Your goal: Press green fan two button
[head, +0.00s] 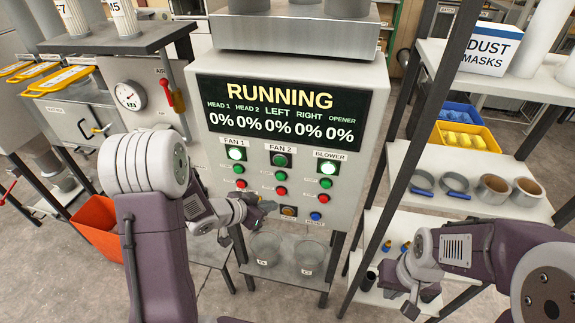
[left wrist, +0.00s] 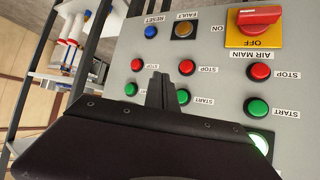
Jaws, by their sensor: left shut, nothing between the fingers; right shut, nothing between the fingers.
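The control panel (head: 350,205) has columns labelled FAN 1, FAN 2 and BLOWER. The green FAN 2 start button (head: 281,176) sits below the unlit FAN 2 lamp (head: 280,160) and above a red stop button (head: 281,191). My left gripper (head: 268,206) is shut and empty, in front of the panel, lower than the green FAN 2 button. In the left wrist view, where the panel is upside down, the green FAN 2 button (left wrist: 183,97) shows just right of the shut fingers (left wrist: 160,92); contact is not visible. My right gripper (head: 411,309) is shut at lower right, away from the panel.
FAN 1 (head: 236,154) and BLOWER (head: 328,168) lamps are lit. The display (head: 280,110) reads RUNNING. A red AIR MAIN knob (left wrist: 258,16) shows in the left wrist view. A shelf rack (head: 480,185) stands right of the panel, and an orange bin (head: 97,226) at left.

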